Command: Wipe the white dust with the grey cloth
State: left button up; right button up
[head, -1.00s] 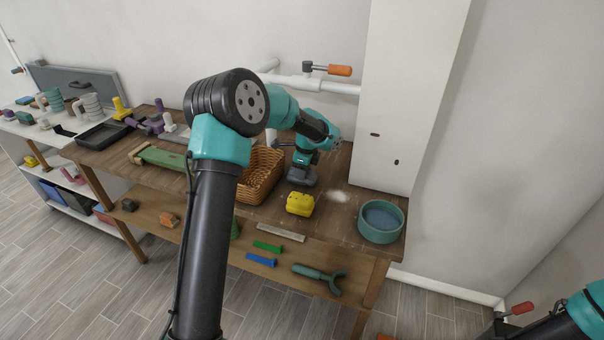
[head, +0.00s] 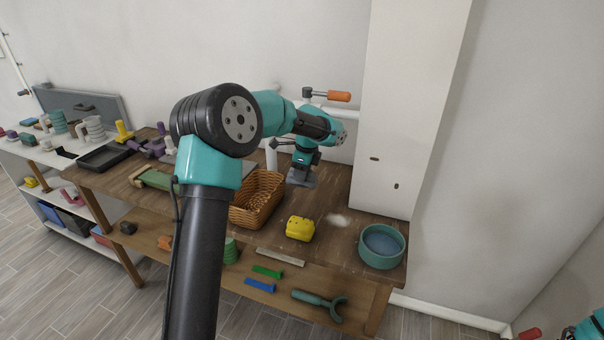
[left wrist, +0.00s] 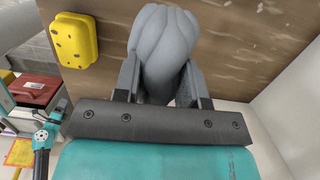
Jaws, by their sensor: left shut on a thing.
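My left gripper (head: 302,170) is shut on the grey cloth (head: 300,181), pointing down near the back of the wooden bench, right of the basket. In the left wrist view the bunched grey cloth (left wrist: 163,50) sits between the two fingers of the gripper (left wrist: 160,82). The white dust (head: 338,220) is a small pale patch on the bench top, in front and to the right of the cloth. Pale streaks also mark the wood in the left wrist view. I cannot tell whether the cloth touches the bench.
A yellow block (head: 300,228) lies left of the dust, and a teal round bowl (head: 382,246) stands to its right. A wicker basket (head: 257,200) is on the left. A tall white panel (head: 408,110) rises behind the bench's right end. Tools lie on the lower shelf.

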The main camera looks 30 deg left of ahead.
pick_arm(q)
jog(key=o, duration=0.5)
jog(key=shift+c, duration=0.2)
jog(key=c, duration=0.3)
jog(key=d, duration=0.3)
jog(key=s+d+f, duration=0.1)
jog(key=d, duration=0.1)
jog(key=d+f, duration=0.1)
jog(key=d, duration=0.2)
jog(key=shift+s+d, duration=0.15)
jog(key=shift+d, duration=0.2)
jog(key=shift+c, duration=0.2)
